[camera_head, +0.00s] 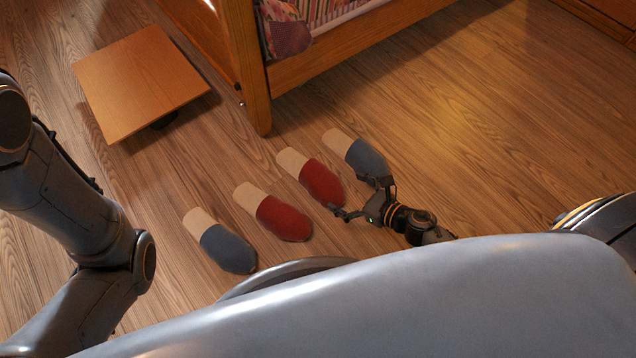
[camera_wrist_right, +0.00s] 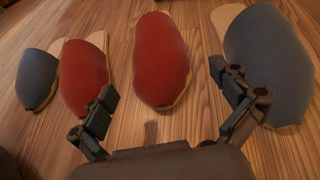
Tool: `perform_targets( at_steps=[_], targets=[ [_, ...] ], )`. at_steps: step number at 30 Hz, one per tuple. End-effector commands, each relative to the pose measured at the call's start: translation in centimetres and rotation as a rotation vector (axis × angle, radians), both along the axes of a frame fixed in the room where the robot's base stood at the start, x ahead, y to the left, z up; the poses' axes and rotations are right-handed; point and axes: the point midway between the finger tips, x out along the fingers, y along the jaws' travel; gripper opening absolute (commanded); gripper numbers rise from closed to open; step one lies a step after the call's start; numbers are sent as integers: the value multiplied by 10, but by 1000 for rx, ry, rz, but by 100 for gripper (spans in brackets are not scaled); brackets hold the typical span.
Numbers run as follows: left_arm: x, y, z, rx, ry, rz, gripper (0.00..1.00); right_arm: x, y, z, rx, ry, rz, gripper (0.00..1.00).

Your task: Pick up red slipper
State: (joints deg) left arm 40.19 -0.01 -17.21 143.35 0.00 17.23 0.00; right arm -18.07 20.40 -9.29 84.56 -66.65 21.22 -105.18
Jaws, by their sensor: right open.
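Two red slippers with beige insoles lie on the wood floor. The right-hand red slipper (camera_head: 323,184) is just ahead of my right gripper (camera_head: 362,198). The other red slipper (camera_head: 284,218) lies to its left. In the right wrist view, the nearer red slipper (camera_wrist_right: 161,58) lies beyond and between the two spread fingers of my right gripper (camera_wrist_right: 166,90), toe towards me. The second red slipper (camera_wrist_right: 84,80) is left of it, partly behind the left finger. My right gripper is open and empty. My left gripper is out of view; only its arm shows at the left.
A blue slipper (camera_head: 368,160) lies close beside the right gripper's far finger, and another blue slipper (camera_head: 228,248) is at the row's left end. A low wooden table (camera_head: 140,82) and a wooden bed (camera_head: 250,80) stand behind. The floor at right is clear.

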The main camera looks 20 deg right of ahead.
Motion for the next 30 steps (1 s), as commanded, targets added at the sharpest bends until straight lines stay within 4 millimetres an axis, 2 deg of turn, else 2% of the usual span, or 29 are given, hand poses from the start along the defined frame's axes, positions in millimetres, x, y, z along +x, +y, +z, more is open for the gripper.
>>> perform_targets(
  at_steps=[1, 4, 14, 21, 30],
  targets=[
    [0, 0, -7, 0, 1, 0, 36, 10, 5, -7, 1, -3, 1, 100],
    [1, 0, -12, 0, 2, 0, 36, 24, 14, -13, 1, -2, 0, 100],
    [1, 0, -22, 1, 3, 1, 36, 47, 29, -23, 2, 0, -1, 100],
    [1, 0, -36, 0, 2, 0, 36, 74, 48, -34, 3, 1, -2, 100],
    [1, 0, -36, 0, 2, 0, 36, 79, 51, -35, 3, 3, -4, 100]
  ],
)
